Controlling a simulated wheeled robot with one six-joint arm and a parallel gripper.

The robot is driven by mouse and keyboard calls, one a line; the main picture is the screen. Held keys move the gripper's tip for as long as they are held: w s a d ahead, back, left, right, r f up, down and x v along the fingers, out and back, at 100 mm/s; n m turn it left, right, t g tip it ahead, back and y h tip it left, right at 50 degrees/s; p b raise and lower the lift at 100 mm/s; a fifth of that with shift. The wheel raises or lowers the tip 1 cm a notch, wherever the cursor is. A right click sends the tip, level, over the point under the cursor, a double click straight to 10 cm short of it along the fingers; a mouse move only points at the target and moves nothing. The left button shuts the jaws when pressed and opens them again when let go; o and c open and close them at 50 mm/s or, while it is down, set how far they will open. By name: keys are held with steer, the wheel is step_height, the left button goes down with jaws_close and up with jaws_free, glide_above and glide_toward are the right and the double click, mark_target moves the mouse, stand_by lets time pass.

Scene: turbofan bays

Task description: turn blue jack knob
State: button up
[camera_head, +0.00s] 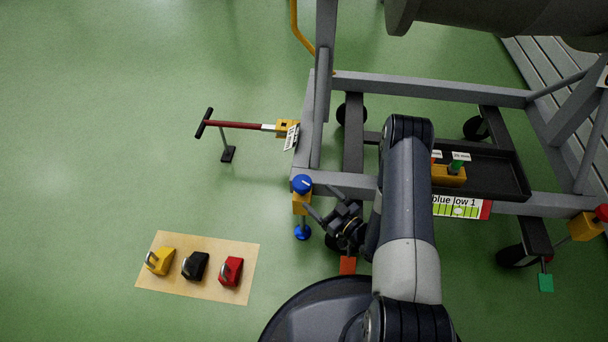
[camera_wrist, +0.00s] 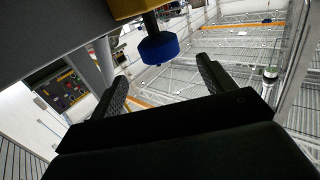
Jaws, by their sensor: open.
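The blue jack knob (camera_head: 302,184) sits on top of a yellow block (camera_head: 300,204) at the near left corner of the grey stand. A blue foot (camera_head: 303,232) shows below that block. My gripper (camera_head: 319,199) is open just right of the jack, apart from the knob in the picture. In the wrist view a blue knob (camera_wrist: 158,47) on a dark shaft meets a yellow block (camera_wrist: 132,8). It lies ahead, between the lines of my two open fingers (camera_wrist: 161,82). Nothing is between the fingers; the exact distance to the knob cannot be told.
The stand's grey rail (camera_head: 350,183) runs beside my gripper. A label plate reading blue low 1 (camera_head: 456,208) hangs on it. A red tow bar (camera_head: 240,125) sticks out left. A tan mat (camera_head: 212,289) holds yellow, black and red items. Green floor left of the jack is clear.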

mark_target(304, 175)
steer(key=b+x, duration=0.2)
steer(key=x, duration=0.8)
steer(key=shift+w, duration=0.1)
steer(key=c, duration=1)
steer(key=shift+a+m+t+h+b, duration=0.1)
steer(key=shift+m+t+h+b, duration=0.2)
steer(key=shift+t+h+b, duration=0.15)
steer(key=m+t+h+b, duration=0.1)
steer(key=h, duration=0.1)
steer(key=m+t+h+b, duration=0.1)
steer(key=m+h, duration=0.1)
steer(key=h, duration=0.1)
steer(key=m+t+h, duration=0.1)
steer(key=m+h, duration=0.1)
steer(key=shift+w+d+f+b, duration=0.15)
steer(key=shift+d+b, duration=0.1)
steer(key=shift+b, duration=0.15)
steer(key=shift+d+m+g+h+b, duration=0.2)
steer(key=shift+m+h+b, duration=0.55)
steer(key=shift+m+h, duration=0.9)
steer(key=shift+d+m+g+h+b, duration=0.15)
steer(key=shift+m+h+b, duration=0.65)
steer(key=shift+h, duration=1.6)
steer(key=shift+d+m+h, duration=0.15)
steer(key=shift+m+h, duration=0.1)
steer(key=shift+h, duration=0.05)
